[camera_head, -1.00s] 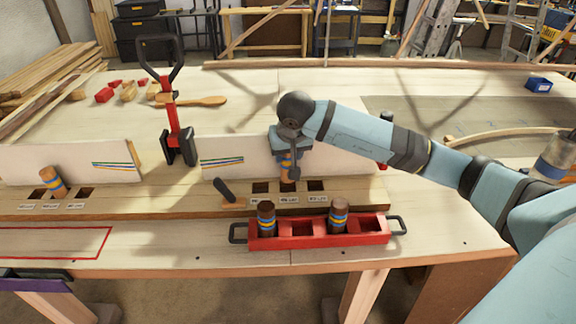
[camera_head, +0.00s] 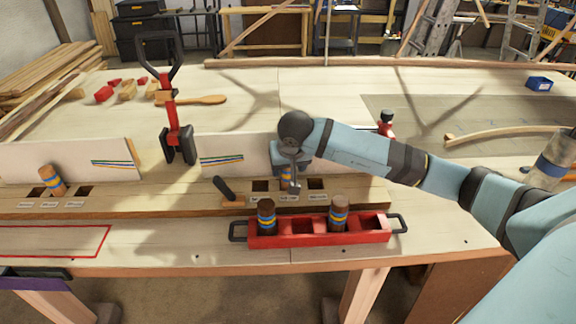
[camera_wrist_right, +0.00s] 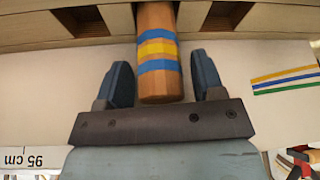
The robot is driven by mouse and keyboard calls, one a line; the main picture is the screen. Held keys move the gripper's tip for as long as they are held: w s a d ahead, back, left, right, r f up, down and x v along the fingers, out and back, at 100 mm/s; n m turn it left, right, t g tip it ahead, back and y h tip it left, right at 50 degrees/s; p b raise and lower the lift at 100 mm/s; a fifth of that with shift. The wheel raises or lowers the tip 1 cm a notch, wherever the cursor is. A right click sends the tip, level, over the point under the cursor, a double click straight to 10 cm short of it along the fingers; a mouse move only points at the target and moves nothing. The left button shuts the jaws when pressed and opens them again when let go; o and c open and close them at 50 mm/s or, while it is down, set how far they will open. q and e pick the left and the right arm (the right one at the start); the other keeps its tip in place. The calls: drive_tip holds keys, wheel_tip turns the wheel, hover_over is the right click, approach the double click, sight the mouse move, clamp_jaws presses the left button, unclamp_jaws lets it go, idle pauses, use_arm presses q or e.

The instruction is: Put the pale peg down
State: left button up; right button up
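The pale peg (camera_wrist_right: 158,75), with blue and yellow bands, stands between the fingers of my right gripper (camera_wrist_right: 162,85) in the right wrist view. A narrow gap shows on the right side of the peg and a very thin one on the left, so the gripper looks open around it. The peg's far end meets the wooden strip between two square holes. In the head view my right gripper (camera_head: 292,182) is over the middle hole of the right-hand strip (camera_head: 352,194) and mostly hides the peg. My left gripper is not in view.
A red tray (camera_head: 318,239) in front holds a dark peg (camera_head: 266,216) and a brown peg (camera_head: 338,214). Another banded peg (camera_head: 53,181) leans in the left strip. A black-handled tool (camera_head: 226,190) lies left of the holes. A red clamp (camera_head: 174,125) stands behind.

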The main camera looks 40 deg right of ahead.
drive_tip(key=shift+r+p, duration=0.55)
drive_tip(key=shift+r, duration=0.05)
drive_tip(key=v, duration=1.1)
drive_tip(key=shift+r+b, duration=0.3)
drive_tip(key=shift+s, duration=0.15)
